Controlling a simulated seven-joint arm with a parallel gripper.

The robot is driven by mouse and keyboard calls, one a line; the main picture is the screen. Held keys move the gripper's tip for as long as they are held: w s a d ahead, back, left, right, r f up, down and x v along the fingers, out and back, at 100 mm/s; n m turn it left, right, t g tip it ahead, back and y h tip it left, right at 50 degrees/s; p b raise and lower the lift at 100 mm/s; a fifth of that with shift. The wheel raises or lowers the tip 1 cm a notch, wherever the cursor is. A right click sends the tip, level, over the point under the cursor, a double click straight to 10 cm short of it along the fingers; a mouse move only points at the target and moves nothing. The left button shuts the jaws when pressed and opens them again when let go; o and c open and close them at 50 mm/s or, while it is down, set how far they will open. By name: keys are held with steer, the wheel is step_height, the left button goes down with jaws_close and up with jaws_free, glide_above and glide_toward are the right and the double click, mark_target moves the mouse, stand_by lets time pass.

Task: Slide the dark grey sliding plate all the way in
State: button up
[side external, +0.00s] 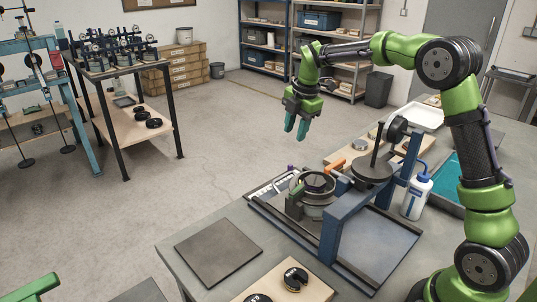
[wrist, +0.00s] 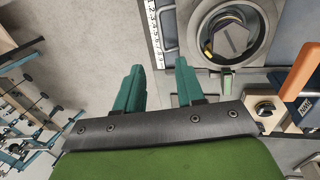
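My gripper (side external: 297,125) hangs in the air to the upper left of the lever frame (side external: 330,230), clear of the table. Its two teal fingers are apart with nothing between them; they also show in the wrist view (wrist: 158,85). In the wrist view, a grey square plate (wrist: 200,50) carries a round ring with a hex-shaped piece inside. A U-shaped metal handle (wrist: 163,28) stands at its left, beside a scale. This may be the sliding plate, but I cannot tell for sure. How far it is in is also unclear. The fingers are apart from it.
An orange handle (wrist: 302,70) is right of the ring. A blue upright (side external: 333,220) and a weight disc (side external: 372,170) stand in the frame. A white bottle (side external: 416,195) is at its right. A loose dark flat plate (side external: 218,250) lies at the table's front left.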

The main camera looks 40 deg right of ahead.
mark_target(285, 177)
steer(key=x, duration=1.6)
steer(key=shift+c, duration=0.3)
jaws_close()
